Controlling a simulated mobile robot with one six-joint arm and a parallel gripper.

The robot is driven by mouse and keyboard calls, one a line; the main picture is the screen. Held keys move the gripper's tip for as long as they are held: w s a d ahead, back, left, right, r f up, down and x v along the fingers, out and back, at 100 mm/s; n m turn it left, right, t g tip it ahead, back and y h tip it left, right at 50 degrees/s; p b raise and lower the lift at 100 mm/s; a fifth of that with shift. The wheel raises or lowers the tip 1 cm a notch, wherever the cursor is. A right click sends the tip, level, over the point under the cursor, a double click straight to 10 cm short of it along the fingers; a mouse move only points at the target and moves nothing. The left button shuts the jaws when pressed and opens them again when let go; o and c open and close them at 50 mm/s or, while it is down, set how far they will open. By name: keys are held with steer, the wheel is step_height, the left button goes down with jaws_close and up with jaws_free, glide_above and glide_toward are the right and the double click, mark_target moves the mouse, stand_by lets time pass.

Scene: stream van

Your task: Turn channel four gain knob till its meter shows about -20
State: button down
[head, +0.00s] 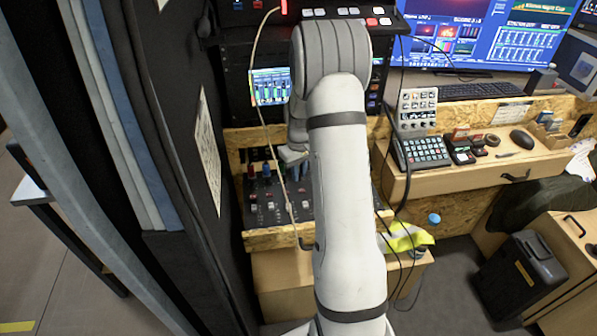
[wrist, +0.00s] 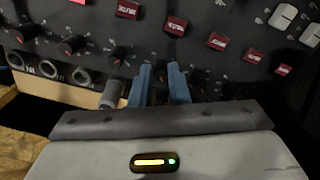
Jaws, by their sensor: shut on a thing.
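The mixer panel (head: 262,212) lies in a plywood frame behind my arm in the head view. In the wrist view its dark face carries a slanting row of black knobs with red pointers, such as this knob (wrist: 72,44). My gripper (wrist: 161,76), with two blue fingers, is shut on a knob in line with that row. The fingers hide most of the held knob, so its pointer angle and channel label cannot be read. In the head view my gripper (head: 291,158) is low over the panel's upper part. The meter screen (head: 268,87) shows green bars, too small to read.
Red buttons (wrist: 176,26) and white buttons (wrist: 283,15) sit above and right of my fingers. Sockets (wrist: 81,76) line the panel's lower left. A thin cable (head: 262,122) hangs across the meter screen and panel. A keypad (head: 424,151) stands on the desk to the right.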

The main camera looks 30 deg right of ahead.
steer(key=shift+f+m+b, duration=0.1)
steer(key=shift+m+b, duration=0.3)
steer(key=shift+m, duration=0.6)
steer(key=m, duration=0.3)
steer(key=shift+b, duration=0.35)
steer(key=c, duration=1.4)
jaws_free()
steer(key=shift+r, duration=4)
steer(key=shift+r, duration=0.1)
